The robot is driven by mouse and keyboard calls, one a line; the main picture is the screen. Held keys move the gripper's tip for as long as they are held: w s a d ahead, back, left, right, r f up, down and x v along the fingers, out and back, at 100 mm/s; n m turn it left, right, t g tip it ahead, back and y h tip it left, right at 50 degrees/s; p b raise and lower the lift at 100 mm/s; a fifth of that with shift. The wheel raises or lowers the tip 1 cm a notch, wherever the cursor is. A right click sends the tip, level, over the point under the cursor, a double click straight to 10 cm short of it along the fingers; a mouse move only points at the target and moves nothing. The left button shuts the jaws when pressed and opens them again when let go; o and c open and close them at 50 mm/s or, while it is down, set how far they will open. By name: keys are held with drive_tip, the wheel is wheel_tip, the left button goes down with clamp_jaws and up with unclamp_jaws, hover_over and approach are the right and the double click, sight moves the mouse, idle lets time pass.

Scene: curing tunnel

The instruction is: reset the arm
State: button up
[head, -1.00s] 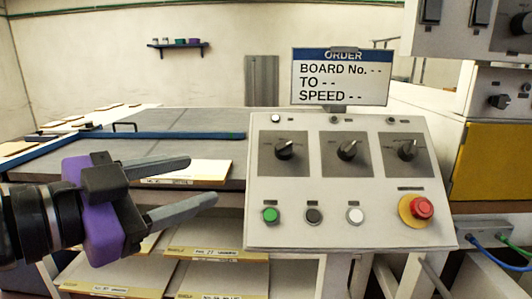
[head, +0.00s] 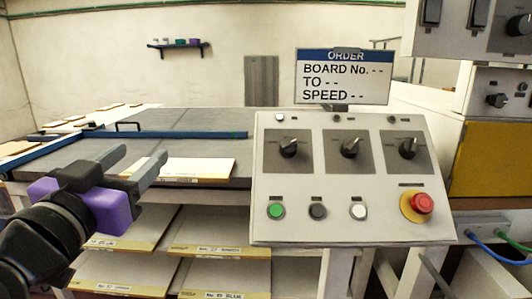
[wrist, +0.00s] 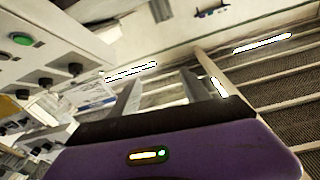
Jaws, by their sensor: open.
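My gripper (head: 137,161), with a purple body and grey fingers, is at the left in the head view. Its fingers are apart and nothing is between them. It is to the left of the control panel (head: 262,225), in front of the grey table (head: 95,148), and apart from the panel. In the wrist view the gripper (wrist: 165,95) also shows with its fingers apart and empty. The panel carries three black knobs, green, black and white buttons, and a red emergency button (head: 421,203).
An order sign (head: 343,77) stands above the panel with blank fields. A pale board (head: 185,168) lies on the table near the gripper. Labelled boards (head: 220,232) fill the shelves below. A blue bar (head: 180,134) crosses the table. A yellow cabinet (head: 490,165) stands at the right.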

wheel_tip(320, 180, down, 10)
drive_tip(key=n+y, duration=0.5)
drive_tip(key=n, duration=0.1)
drive_tip(key=s+d+f+n+g+y, duration=0.1)
drive_tip(key=s+d+f+n+y, duration=0.15)
drive_tip(key=s+d+f, duration=0.5)
drive_tip(key=s+d+f+n+g+y, duration=0.1)
drive_tip(key=s+d+f+y, duration=0.25)
drive_tip(key=d+f, duration=0.65)
drive_tip(key=s+d+f+m+g+h, duration=0.1)
drive_tip(key=s+d+f+m+h, duration=0.35)
drive_tip(key=s+d, duration=0.8)
drive_tip(key=s+d+f+m+g+h, duration=0.1)
drive_tip(key=s+d+f+m+h, duration=0.3)
drive_tip(key=s+d, duration=0.85)
wheel_tip(320, 180, up, 14)
drive_tip(key=s+a+n+p, duration=0.1)
drive_tip(key=s+a+p, duration=0.1)
drive_tip(key=p, duration=1.2)
drive_tip(key=shift+s+a+h+p, duration=0.15)
drive_tip(key=shift+a+h+p, duration=0.1)
drive_tip(key=shift+h+p, duration=0.15)
